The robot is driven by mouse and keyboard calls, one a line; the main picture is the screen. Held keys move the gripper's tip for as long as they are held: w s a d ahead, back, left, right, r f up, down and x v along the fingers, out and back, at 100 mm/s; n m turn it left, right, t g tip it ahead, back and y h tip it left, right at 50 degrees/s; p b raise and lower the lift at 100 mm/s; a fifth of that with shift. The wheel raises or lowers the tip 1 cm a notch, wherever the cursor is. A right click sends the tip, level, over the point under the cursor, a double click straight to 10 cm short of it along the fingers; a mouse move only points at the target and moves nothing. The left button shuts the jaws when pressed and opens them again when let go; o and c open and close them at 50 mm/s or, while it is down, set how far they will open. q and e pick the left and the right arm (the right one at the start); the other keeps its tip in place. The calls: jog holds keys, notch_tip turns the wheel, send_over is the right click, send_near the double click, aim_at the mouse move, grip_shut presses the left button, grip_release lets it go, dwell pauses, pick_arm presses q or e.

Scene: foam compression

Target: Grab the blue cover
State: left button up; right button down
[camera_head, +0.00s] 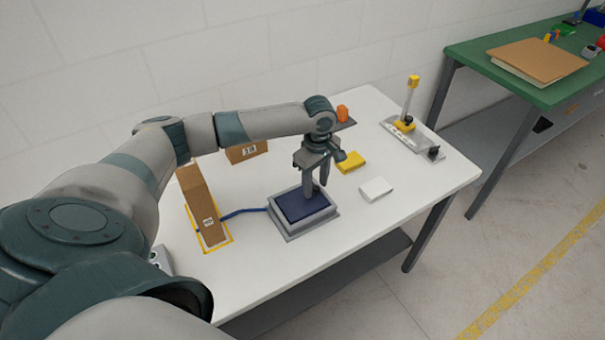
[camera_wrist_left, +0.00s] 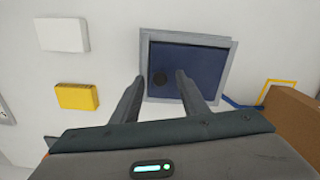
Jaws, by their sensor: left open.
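The blue cover (camera_head: 300,206) is a dark blue flat square seated in a grey frame (camera_head: 293,234) on the white table. In the left wrist view the blue cover (camera_wrist_left: 200,62) shows a small dark round knob (camera_wrist_left: 160,79) near its left side. My left gripper (camera_head: 316,192) points down over the cover in the head view. In the left wrist view its two fingers (camera_wrist_left: 160,82) are apart, one to each side of the knob, with nothing between them except the knob's line of sight. I cannot tell the exact height of the fingertips above the cover. My right gripper is not seen.
A tall brown box (camera_head: 203,205) stands left of the frame inside a yellow outline. A white block (camera_head: 376,189) and a yellow block (camera_head: 351,162) lie right of it. A blue cable (camera_head: 243,212) runs left from the frame.

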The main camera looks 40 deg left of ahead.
pick_arm(q)
jog(key=shift+c, duration=0.2)
grip_shut()
jog(key=shift+r, duration=0.15)
jog(key=shift+r+b, duration=0.45)
jog(key=shift+r, duration=0.1)
notch_tip(320, 180, up, 2)
jog(key=shift+r+b, duration=0.2)
jog(key=shift+b, duration=0.35)
jog(key=s+d+r+b, duration=0.1)
jog(key=d+r+b, duration=0.1)
jog(key=d+r, duration=0.5)
jog(key=shift+s+d+r+b, duration=0.15)
jog(key=shift+s+d+b, duration=0.25)
jog(key=shift+d, duration=1.9)
